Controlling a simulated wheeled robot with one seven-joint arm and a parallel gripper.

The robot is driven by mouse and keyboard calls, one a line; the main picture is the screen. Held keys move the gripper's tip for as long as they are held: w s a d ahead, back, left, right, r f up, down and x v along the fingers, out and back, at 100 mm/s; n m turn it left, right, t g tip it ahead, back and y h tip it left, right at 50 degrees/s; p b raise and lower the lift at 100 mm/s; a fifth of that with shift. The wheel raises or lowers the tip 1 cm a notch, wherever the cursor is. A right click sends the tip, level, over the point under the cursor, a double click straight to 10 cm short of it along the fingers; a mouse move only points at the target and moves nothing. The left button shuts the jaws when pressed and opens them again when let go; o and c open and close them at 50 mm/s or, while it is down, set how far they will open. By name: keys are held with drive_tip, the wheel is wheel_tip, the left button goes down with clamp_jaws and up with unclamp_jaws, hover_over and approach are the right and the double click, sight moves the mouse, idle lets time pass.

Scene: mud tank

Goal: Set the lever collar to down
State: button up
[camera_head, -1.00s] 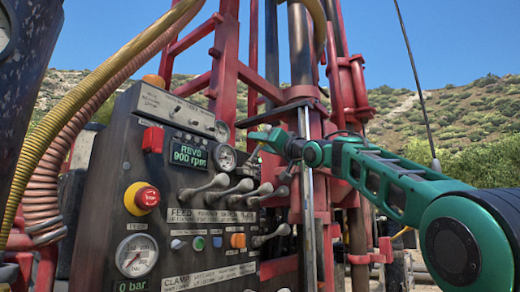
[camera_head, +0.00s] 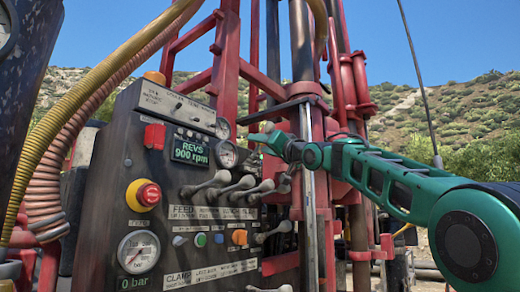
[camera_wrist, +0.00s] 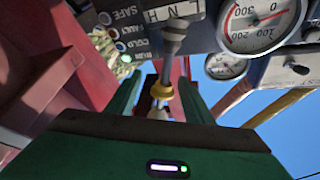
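In the wrist view, a lever (camera_wrist: 171,66) reaches out from a grey boot beside a plate lettered L, N and H. A yellow collar (camera_wrist: 162,91) sits around it near its pale tip. My gripper (camera_wrist: 160,104) is open, with one green finger on each side of the collar and gaps visible between. In the head view, my gripper (camera_head: 268,141) is at the right edge of the dark control panel (camera_head: 108,205). The collar is too small or hidden to make out there.
Several grey panel levers (camera_head: 235,188) stand close to my gripper. A pressure gauge (camera_wrist: 262,20) and red frame parts (camera_wrist: 45,65) crowd the wrist view. The red mast and a vertical rod (camera_head: 307,190) stand beside my arm.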

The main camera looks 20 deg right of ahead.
drive_tip(key=shift+s+a+r, duration=0.1)
drive_tip(key=shift+s+d+f, duration=0.2)
drive_tip(key=shift+s, duration=0.25)
drive_tip(key=v, duration=0.9)
drive_tip(key=shift+s+d+f, duration=0.15)
drive_tip(key=shift+s+f, duration=0.05)
drive_tip(key=shift+f, duration=0.05)
